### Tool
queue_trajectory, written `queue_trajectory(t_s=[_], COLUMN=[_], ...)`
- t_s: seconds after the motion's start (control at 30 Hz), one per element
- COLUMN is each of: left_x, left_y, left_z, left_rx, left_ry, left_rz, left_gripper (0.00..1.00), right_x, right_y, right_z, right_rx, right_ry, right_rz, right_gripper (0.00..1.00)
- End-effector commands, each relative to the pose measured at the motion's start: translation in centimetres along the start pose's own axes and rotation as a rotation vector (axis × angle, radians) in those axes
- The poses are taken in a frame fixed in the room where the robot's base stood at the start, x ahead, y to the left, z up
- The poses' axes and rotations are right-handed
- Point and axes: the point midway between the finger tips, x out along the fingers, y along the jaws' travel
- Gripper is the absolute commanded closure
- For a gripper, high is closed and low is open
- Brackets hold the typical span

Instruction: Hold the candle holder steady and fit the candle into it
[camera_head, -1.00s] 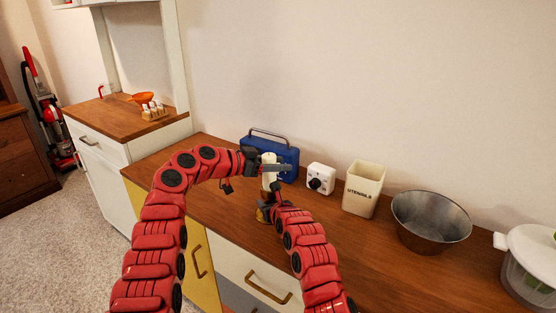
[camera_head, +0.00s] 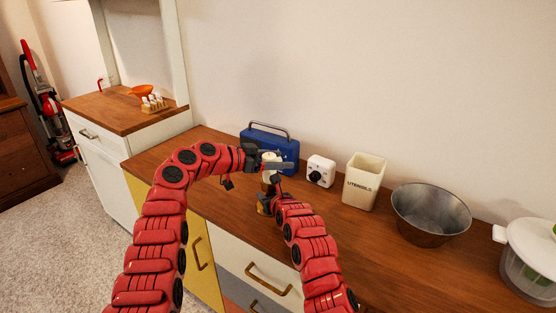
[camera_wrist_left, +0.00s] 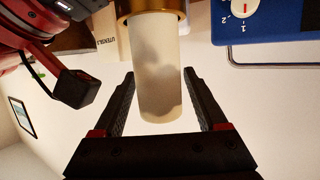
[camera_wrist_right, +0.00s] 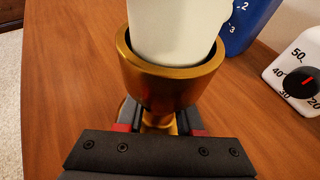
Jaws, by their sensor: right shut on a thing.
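The white candle (camera_head: 271,158) stands with its lower end inside the brass cup of the candle holder (camera_wrist_right: 165,85). The cup rim surrounds it in the right wrist view, where the candle (camera_wrist_right: 172,28) looks close to upright. How deep it sits is hidden. My right gripper (camera_wrist_right: 160,122) is shut on the holder's stem below the cup. My left gripper (camera_head: 270,164) is around the candle's upper part. In the left wrist view its fingers stand apart, with gaps on both sides of the candle (camera_wrist_left: 158,75); the holder (camera_wrist_left: 150,8) shows at the top edge.
A blue radio-like box (camera_head: 288,150) stands close behind the candle. A white timer (camera_head: 320,171), a utensils jar (camera_head: 363,182), a metal bowl (camera_head: 430,215) and a lidded clear container (camera_head: 530,260) line the counter to the right. The counter's front right is clear.

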Motion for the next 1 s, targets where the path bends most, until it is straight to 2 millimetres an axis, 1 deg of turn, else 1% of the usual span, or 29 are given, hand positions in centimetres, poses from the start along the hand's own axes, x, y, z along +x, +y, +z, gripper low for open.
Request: queue_trajectory(t_s=[0.33, 0.47, 0.63, 0.8, 0.9, 1.0], left_x=[-0.1, -0.9, -3.3, -7.3, -9.3, -10.7], left_y=[0.0, -0.1, -0.1, -0.2, -0.1, -0.1], left_z=[0.0, -0.1, 0.2, 0.1, 0.1, 0.1], left_rx=[0.0, 0.002, 0.002, 0.002, 0.003, -0.001], left_ry=[0.0, 0.002, -0.001, 0.0, 0.0, 0.0], left_rz=[0.0, -0.001, -0.005, -0.006, -0.004, -0.003], left_gripper=[0.17, 0.17, 0.17, 0.17, 0.17, 0.17], right_x=[0.0, 0.0, 0.0, 0.0, 0.0, 0.0], right_y=[0.0, 0.0, 0.0, 0.0, 0.0, 0.0], right_z=[0.0, 0.0, 0.0, 0.0, 0.0, 0.0], right_rx=[0.0, 0.0, 0.0, 0.0, 0.0, 0.0], right_ry=[0.001, 0.001, 0.001, 0.001, 0.0, 0.0], right_rz=[0.0, 0.0, 0.0, 0.0, 0.0, 0.0], right_gripper=[1.0, 1.0, 1.0, 1.0, 1.0, 1.0])
